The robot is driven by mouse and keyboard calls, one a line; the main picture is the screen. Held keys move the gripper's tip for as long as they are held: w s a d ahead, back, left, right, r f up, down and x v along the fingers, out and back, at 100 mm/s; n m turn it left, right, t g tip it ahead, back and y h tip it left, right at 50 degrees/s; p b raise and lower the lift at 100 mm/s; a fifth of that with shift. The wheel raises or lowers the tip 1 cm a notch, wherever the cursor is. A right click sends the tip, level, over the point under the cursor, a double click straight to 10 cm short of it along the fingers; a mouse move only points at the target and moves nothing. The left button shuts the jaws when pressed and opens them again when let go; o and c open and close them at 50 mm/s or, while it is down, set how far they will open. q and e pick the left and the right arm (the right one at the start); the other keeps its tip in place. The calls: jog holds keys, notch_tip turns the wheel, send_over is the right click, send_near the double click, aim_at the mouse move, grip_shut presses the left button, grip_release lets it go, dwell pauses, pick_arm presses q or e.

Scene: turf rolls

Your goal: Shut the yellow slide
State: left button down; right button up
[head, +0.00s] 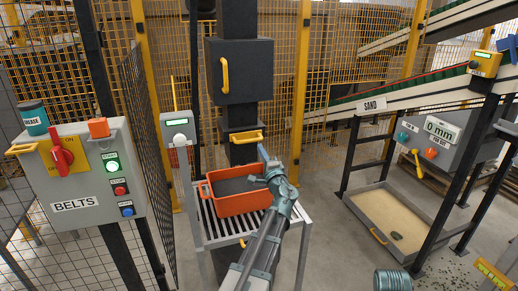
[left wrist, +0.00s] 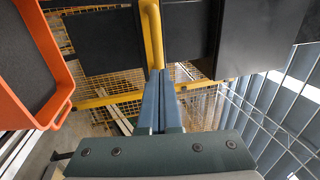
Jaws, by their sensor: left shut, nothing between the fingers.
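The yellow slide (head: 246,136) sits on the black column below a dark box, above the orange bin. It seems to stand out from the column's front; how far is hard to tell. In the left wrist view it is an upright yellow bar (left wrist: 152,35) between dark panels. My left gripper (head: 263,152) is shut and empty, its blue fingers just below and right of the slide in the head view. In the left wrist view the fingertips (left wrist: 153,75) overlap the bar's lower end; I cannot tell whether they touch it. My right gripper is not in view.
The orange bin (head: 238,203) with dark contents stands on a slatted stand (head: 212,230) under my left gripper. The dark box (head: 240,72) has its own yellow handle (head: 225,75). A belts panel (head: 72,207) is left, a sand tray (head: 365,232) right. Mesh fencing stands behind.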

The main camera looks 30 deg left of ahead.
pick_arm(q)
jog(key=b+v, duration=0.1)
jog(key=v, duration=1)
jog(key=shift+b, duration=0.35)
jog(key=shift+a, duration=0.1)
